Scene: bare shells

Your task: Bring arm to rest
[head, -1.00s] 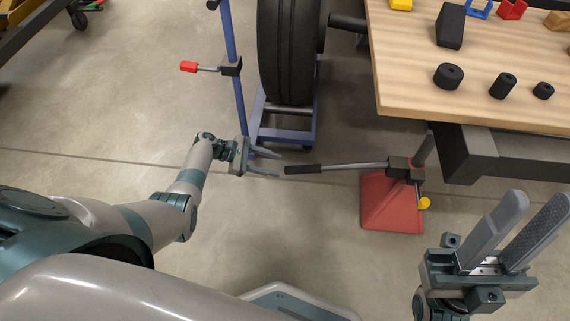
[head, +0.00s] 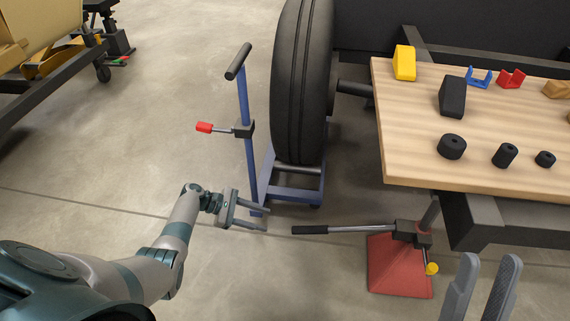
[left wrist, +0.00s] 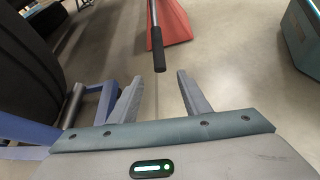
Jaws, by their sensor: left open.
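My left arm reaches in from the left in the head view. Its left gripper (head: 266,219) is open and empty, with a gap between its fingertips and the black grip of the jack handle (head: 310,230). In the left wrist view the same black grip (left wrist: 157,50) lies ahead of the two spread fingers, not between them. My right gripper (head: 490,262) shows only its two fingers at the bottom right of the head view. They stand apart with nothing between them; the rest is cut off.
A red jack (head: 398,265) stands on the floor. A blue wheel stand (head: 249,160) with a red-tipped lever (head: 204,127) is beside a large tyre (head: 300,85). A wooden table (head: 400,150) bears several small parts.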

